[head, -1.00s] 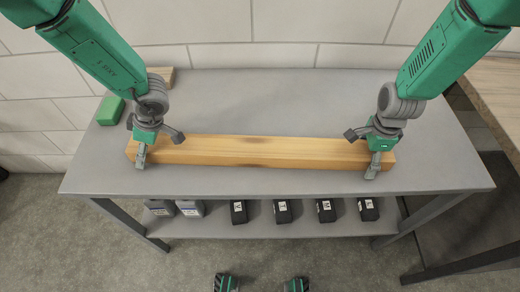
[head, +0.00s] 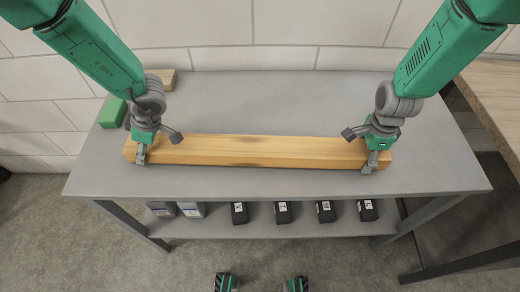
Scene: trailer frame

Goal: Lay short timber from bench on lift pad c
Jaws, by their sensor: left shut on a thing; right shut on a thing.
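The short timber (head: 260,152) is a long, light-brown beam lying lengthwise across the grey bench (head: 270,100) in the head view. My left gripper (head: 156,150) is shut on the timber near its left end. My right gripper (head: 362,150) is shut on it near its right end. Whether the timber touches the bench top or is slightly above it, I cannot tell. No lift pad can be made out in this view.
A green block (head: 112,112) and a small wooden block (head: 162,79) sit at the bench's back left. Several black boxes (head: 282,212) stand on the lower shelf. A wooden-topped table (head: 492,95) is at the right. A tiled wall (head: 300,30) is behind.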

